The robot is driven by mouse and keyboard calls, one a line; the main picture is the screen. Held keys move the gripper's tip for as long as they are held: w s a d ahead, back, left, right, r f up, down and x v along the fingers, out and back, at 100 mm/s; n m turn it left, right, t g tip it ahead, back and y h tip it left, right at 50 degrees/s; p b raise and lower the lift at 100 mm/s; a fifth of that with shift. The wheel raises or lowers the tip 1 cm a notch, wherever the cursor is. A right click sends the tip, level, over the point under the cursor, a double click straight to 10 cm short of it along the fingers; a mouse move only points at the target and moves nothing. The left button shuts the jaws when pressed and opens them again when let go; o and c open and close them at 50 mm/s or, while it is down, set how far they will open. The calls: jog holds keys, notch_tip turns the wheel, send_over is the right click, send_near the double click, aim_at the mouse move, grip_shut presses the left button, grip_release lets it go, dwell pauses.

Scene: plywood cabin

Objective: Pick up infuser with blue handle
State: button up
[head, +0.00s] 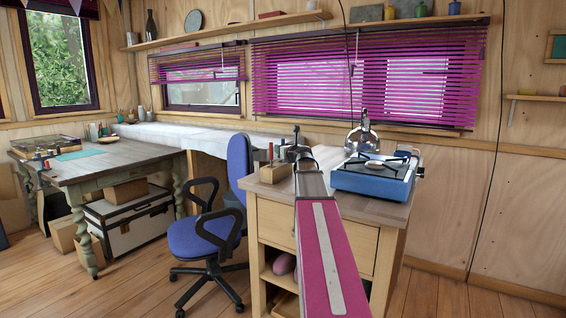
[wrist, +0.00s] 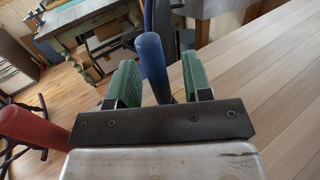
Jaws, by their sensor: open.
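The blue handle (wrist: 152,62) stands up between the green fingers of my gripper (wrist: 159,66) in the wrist view, with a gap showing on its right side. My gripper is open around it and does not grip it. The rest of the infuser below the handle is hidden. In the head view my gripper (head: 296,147) is over the left back part of the wooden cabinet top, beside a wooden block (head: 273,173). I cannot make out the blue handle there.
A red handle (wrist: 24,128) stands left of my gripper in the wrist view. A blue office chair (head: 205,238) stands left of the cabinet (head: 269,227).

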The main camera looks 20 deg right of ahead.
grip_shut()
jog(key=shift+r, duration=0.1)
